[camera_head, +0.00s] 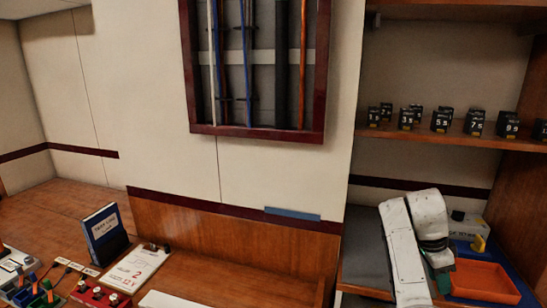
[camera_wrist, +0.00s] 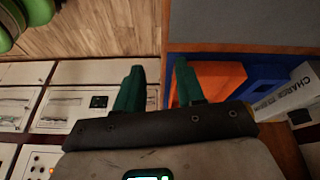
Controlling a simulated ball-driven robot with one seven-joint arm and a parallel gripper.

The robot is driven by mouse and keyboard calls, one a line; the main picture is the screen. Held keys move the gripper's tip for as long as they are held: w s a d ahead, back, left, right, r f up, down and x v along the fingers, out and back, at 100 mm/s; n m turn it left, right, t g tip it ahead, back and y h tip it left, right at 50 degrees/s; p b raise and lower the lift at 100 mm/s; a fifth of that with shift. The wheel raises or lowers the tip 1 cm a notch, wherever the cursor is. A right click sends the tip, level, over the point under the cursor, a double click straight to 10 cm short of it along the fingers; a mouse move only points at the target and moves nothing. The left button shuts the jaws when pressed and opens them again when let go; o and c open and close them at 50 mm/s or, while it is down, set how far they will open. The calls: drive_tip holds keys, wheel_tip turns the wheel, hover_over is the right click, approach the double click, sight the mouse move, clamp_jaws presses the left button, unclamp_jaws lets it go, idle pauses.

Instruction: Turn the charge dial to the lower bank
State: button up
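The charger box (camera_head: 467,227) stands at the right on the lower shelf. A yellow knob (camera_head: 479,244), which looks like the charge dial, is on its front; its pointing direction is too small to read. In the wrist view a white box lettered "CHARGE" (camera_wrist: 302,97) is at the right edge, and its dial cannot be made out. My gripper (camera_wrist: 158,82) has two green fingers apart with nothing between them. It is to the left of the charger box, not touching it. In the head view my white arm hides most of the gripper.
An orange tray (camera_head: 486,281) sits on a blue mat (camera_head: 520,288) in front of the charger. Several black numbered blocks (camera_head: 441,121) stand on the shelf above. At the left, a desk (camera_head: 200,285) holds a blue book (camera_head: 103,232), a sign (camera_head: 136,268) and coloured switches.

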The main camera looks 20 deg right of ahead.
drive_tip(key=s+a+f+n+t, duration=0.2)
drive_tip(key=s+a+f+n, duration=0.95)
drive_tip(key=f, duration=0.45)
drive_tip(key=s+a+n+y, duration=0.1)
drive_tip(key=s+a+n, duration=0.4)
drive_tip(key=s, duration=0.5)
drive_tip(key=s+a+n+t+y, duration=0.1)
drive_tip(key=s+a+n+y, duration=0.1)
drive_tip(key=s+a+n, duration=0.3)
drive_tip(key=s+a+f, duration=0.1)
drive_tip(key=s+a, duration=0.3)
drive_tip(key=s, duration=0.1)
drive_tip(key=shift+s, duration=0.25)
